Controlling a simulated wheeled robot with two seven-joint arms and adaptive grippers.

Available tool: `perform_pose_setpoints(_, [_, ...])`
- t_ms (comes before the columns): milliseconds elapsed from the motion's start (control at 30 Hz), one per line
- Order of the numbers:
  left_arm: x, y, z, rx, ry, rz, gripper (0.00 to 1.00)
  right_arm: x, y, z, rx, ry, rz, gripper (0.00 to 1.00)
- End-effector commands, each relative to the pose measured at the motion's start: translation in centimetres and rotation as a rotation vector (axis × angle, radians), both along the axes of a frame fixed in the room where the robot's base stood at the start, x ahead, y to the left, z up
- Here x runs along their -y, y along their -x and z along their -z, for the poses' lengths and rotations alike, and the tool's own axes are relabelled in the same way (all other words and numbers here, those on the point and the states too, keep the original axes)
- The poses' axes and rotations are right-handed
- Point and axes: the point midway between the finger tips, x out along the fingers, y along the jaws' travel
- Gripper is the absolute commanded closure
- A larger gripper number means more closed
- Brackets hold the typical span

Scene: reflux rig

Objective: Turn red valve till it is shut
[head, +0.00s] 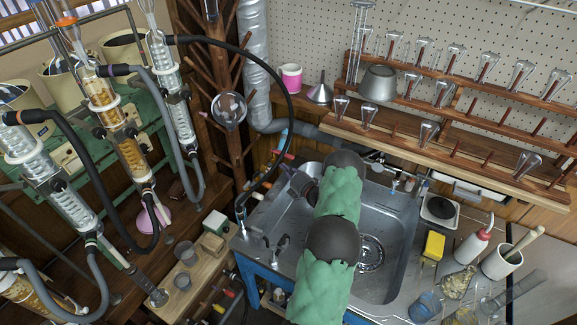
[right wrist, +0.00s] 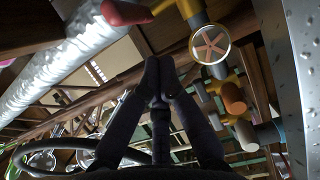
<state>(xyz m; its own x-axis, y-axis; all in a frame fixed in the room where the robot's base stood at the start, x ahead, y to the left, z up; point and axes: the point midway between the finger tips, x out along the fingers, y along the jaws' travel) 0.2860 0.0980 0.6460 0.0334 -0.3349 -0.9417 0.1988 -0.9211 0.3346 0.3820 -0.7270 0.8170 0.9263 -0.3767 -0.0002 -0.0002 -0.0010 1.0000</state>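The red valve handle (right wrist: 125,12) shows at the top of the right wrist view, beside a yellow fitting on a pipe. In the head view a small red part (head: 288,156) shows by the wall behind the sink's left end; its details are too small to tell. My right gripper (right wrist: 160,72) has its dark fingertips together with nothing seen between them. It is apart from the red handle, which lies above and left of the tips in the wrist view. In the head view my right gripper (head: 298,185) points left over the sink's left edge, partly hidden. My left gripper is not in view.
A round gauge-like disc (right wrist: 210,43) and orange-brown handles (right wrist: 233,98) sit right of the fingertips in the wrist view. A black hose (head: 285,80) arches near the right gripper. The steel sink (head: 395,215) lies below my arm. Glass columns (head: 110,110) stand left.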

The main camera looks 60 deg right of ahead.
Motion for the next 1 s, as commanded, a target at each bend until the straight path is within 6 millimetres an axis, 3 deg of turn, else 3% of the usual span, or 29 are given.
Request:
perform_pose_setpoints(33, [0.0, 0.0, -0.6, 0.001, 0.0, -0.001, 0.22, -0.6, 0.0, -0.3, 0.0, -0.002, -0.002, 1.0])
perform_pose_setpoints(300, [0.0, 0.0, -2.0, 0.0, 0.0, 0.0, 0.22, -1.8, 5.9, -0.1, -0.002, -0.002, 0.001, 1.0])
perform_pose_setpoints(500, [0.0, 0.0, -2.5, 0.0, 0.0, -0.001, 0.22, -2.5, 8.6, -0.1, -0.001, -0.001, 0.0, 1.0])
perform_pose_setpoints(1000, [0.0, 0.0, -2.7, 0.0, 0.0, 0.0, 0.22, -2.9, 9.6, 0.0, -0.001, -0.001, -0.002, 1.0])
